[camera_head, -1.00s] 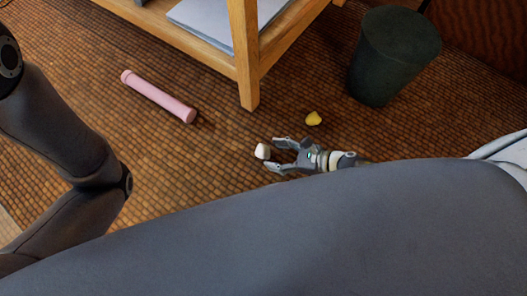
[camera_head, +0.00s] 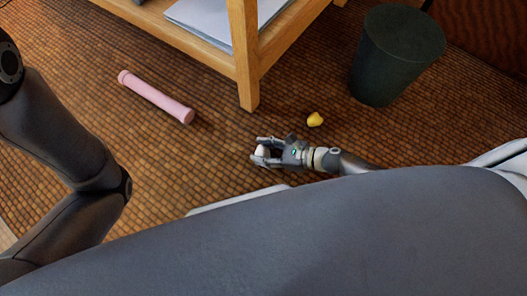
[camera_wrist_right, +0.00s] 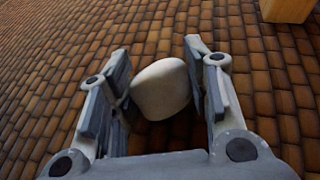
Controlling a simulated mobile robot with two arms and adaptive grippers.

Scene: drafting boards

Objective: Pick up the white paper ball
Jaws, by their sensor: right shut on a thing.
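The white paper ball (camera_head: 262,151) is between the fingers of my right gripper (camera_head: 266,152), low over the brown tiled floor. In the right wrist view the ball (camera_wrist_right: 161,89) looks smooth and rounded, and both fingers of the right gripper (camera_wrist_right: 163,95) lie against its sides. The right gripper is shut on it. I cannot tell whether the ball still touches the floor. My left gripper is not in view; only part of the left arm shows at the left of the head view.
A pink cylinder (camera_head: 156,97) lies to the left. A wooden table leg (camera_head: 246,60) and a dark green bin (camera_head: 396,60) stand behind.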

